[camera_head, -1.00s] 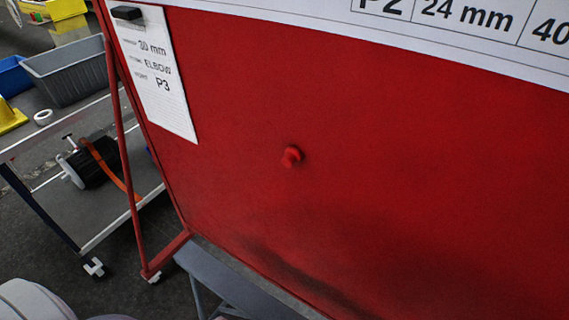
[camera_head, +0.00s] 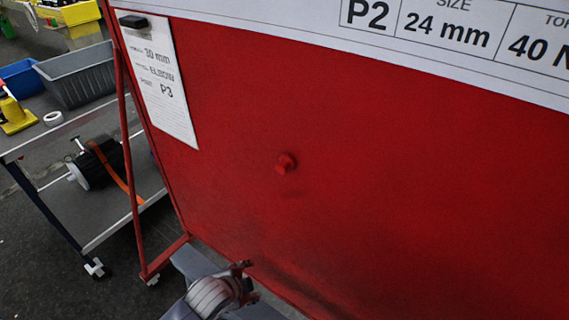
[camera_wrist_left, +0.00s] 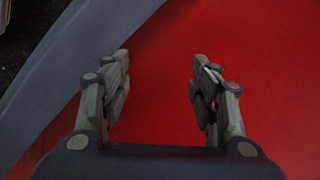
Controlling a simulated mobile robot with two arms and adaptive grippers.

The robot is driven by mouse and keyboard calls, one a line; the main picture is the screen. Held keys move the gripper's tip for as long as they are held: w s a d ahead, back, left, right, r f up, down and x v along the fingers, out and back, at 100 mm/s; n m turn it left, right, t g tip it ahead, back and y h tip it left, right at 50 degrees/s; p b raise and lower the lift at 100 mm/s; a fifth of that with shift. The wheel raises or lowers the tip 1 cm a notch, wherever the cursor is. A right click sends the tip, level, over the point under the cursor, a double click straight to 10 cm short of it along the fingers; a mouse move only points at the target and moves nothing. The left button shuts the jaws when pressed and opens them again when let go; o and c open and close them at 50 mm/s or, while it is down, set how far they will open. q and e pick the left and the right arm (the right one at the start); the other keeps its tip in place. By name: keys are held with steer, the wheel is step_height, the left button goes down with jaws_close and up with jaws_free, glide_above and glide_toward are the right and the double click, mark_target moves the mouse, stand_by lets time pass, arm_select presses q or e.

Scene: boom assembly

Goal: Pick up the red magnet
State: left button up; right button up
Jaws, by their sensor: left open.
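The red magnet (camera_head: 285,163) is a small round knob on the red board (camera_head: 400,180), near the middle of the head view. My left gripper (camera_head: 240,268) is low in the head view, in front of the lower part of the board, below and left of the magnet and apart from it. In the left wrist view the left gripper's fingers (camera_wrist_left: 160,85) are spread with nothing between them. Only the red board and part of a grey bar show beyond them there; the magnet is not seen in that view. My right gripper is not in view.
A white card (camera_head: 160,80) hangs at the board's left edge under a black magnet (camera_head: 133,21). A white chart (camera_head: 450,35) runs along the top. A cart (camera_head: 100,200) with a black reel stands at left. The board around the red magnet is clear.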

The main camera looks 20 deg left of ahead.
arm_select(q)
steer(key=w+r+m+t+h, duration=0.1)
steer(key=w+r+m+t, duration=0.1)
steer(key=w+r+m, duration=0.35)
steer(key=w+r+m+t, duration=0.2)
steer(key=r+m, duration=0.5)
steer(key=r, duration=0.3)
steer(key=m+t+h+p, duration=0.1)
steer(key=m+t+h, duration=0.15)
steer(key=m, duration=1.45)
glide_toward(280, 169)
steer(key=shift+y, duration=0.45)
steer(key=x, duration=0.2)
steer(key=p+x, duration=0.1)
steer(key=x, duration=0.1)
steer(key=shift+w+d, duration=0.25)
steer(key=shift+w, duration=0.05)
steer(key=shift+p+x, duration=1)
steer(key=shift+x, duration=1.35)
steer(key=shift+w+d+f, duration=0.2)
steer(key=shift+w, duration=0.05)
steer(key=c, duration=1)
